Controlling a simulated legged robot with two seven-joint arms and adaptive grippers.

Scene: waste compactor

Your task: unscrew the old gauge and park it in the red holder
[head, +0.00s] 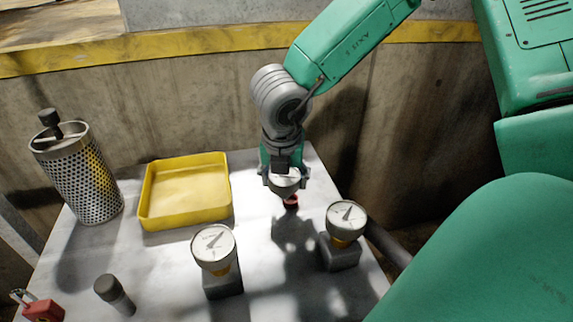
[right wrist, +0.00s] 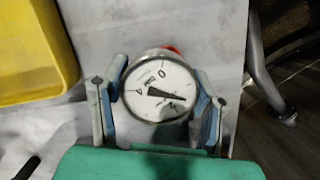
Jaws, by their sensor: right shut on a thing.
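My right gripper (head: 283,178) is shut on a round white-faced gauge (head: 286,184) at the back of the table. In the right wrist view, its two fingers (right wrist: 158,104) flank the gauge's rim, with the dial (right wrist: 152,88) facing the camera. The red holder (head: 291,203) shows just below the held gauge; a bit of red also shows behind the rim in the right wrist view (right wrist: 173,49). I cannot tell whether the gauge's stem is seated in it. Two other gauges stand on grey blocks, one front centre (head: 213,248), one right (head: 346,220). My left gripper is not in view.
A yellow tray (head: 184,222) lies left of the held gauge. A perforated metal cylinder (head: 80,180) stands at far left. A dark-capped small part (head: 112,292) and a red padlock (head: 42,308) are at front left. A concrete wall rises behind the table.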

